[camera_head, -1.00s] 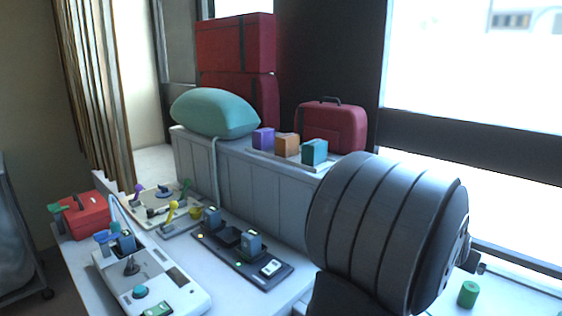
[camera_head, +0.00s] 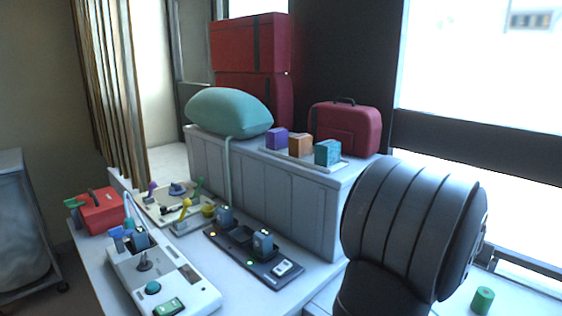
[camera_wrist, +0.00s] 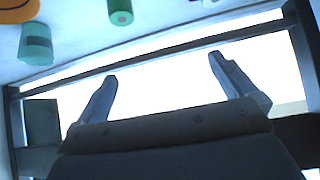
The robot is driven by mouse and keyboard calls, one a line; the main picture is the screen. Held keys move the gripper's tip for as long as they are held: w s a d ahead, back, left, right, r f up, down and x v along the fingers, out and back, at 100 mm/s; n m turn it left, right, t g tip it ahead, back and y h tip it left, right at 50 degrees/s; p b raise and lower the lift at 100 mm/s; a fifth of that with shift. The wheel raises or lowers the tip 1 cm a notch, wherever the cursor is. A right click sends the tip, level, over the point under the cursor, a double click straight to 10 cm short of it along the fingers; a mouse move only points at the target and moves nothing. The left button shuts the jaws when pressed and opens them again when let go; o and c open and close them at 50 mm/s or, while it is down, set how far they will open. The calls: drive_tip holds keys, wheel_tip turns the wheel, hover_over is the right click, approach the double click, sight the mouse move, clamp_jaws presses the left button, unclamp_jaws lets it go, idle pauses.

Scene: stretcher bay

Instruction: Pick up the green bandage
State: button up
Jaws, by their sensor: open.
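The green bandage (camera_head: 483,300) is a small green roll standing on the white surface at the lower right of the head view, just right of my dark arm. A green roll (camera_wrist: 119,10), which looks like the same bandage, shows at the top of the wrist view, cut off by the frame edge. My gripper (camera_wrist: 163,68) has its two fingers spread wide with nothing between them. The green roll lies beyond the fingertips, up and left of them, and apart from them. In the head view my arm hides the fingers.
In the wrist view a teal roll (camera_wrist: 36,43) and an orange object (camera_wrist: 18,8) lie left of the green roll. A dark window frame (camera_wrist: 150,43) crosses between roll and fingers. A black tray (camera_head: 253,257) and a white console (camera_head: 165,277) occupy the left table.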

drive_tip(key=c, duration=0.7)
drive_tip(key=shift+o, duration=0.2)
drive_tip(key=m+g+y, duration=0.3)
drive_tip(key=m+g, duration=0.1)
approach(486, 294)
drive_tip(key=x, duration=0.8)
drive_tip(key=shift+f, duration=0.2)
drive_tip(key=shift+x, duration=2.7)
